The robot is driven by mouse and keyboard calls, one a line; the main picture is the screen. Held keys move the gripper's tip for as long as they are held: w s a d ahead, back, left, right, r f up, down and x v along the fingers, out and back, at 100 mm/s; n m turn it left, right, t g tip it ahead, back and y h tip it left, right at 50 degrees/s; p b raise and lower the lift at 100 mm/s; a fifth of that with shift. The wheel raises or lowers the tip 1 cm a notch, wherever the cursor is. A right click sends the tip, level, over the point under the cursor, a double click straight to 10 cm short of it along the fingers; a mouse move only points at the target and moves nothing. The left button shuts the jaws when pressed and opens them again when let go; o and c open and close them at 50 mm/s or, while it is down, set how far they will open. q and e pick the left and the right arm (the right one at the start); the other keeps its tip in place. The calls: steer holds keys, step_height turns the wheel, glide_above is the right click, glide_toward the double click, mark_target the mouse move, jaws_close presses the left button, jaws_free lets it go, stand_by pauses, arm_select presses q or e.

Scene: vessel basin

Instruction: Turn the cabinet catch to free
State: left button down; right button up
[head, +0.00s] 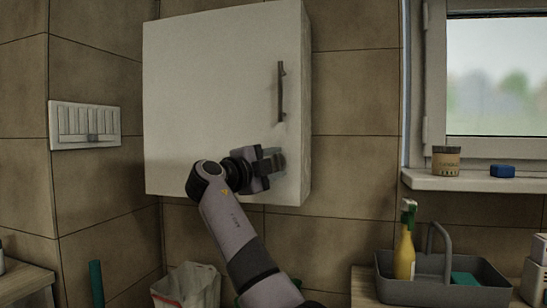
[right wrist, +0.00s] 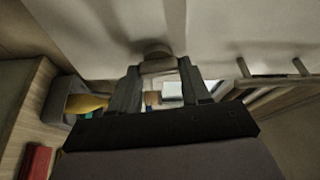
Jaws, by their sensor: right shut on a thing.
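The white wall cabinet (head: 215,90) is closed, with a dark vertical bar handle (head: 281,92) near its right edge. My right gripper (head: 274,163) is at the lower right of the cabinet door, below the handle. In the right wrist view its two fingers (right wrist: 158,75) are shut on the cabinet catch (right wrist: 157,50), a small brownish knob on the pale door. In the head view the gripper covers the catch, so which way it is turned cannot be told. My left gripper is not in view.
The handle also shows in the right wrist view (right wrist: 270,79), beside the gripper. A grey caddy (head: 430,290) with a yellow spray bottle (head: 404,252) stands at lower right. A jar (head: 446,160) and a blue block (head: 502,171) sit on the windowsill. A switch panel (head: 85,125) is at left.

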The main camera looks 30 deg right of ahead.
steer(key=shift+r+m+y+p, duration=0.1)
steer(key=shift+m+y+p, duration=0.4)
steer(key=shift+m, duration=0.6)
steer(key=o, duration=1.1)
steer(key=shift+c, duration=0.2)
steer(key=v, duration=0.7)
steer(key=shift+b, duration=0.3)
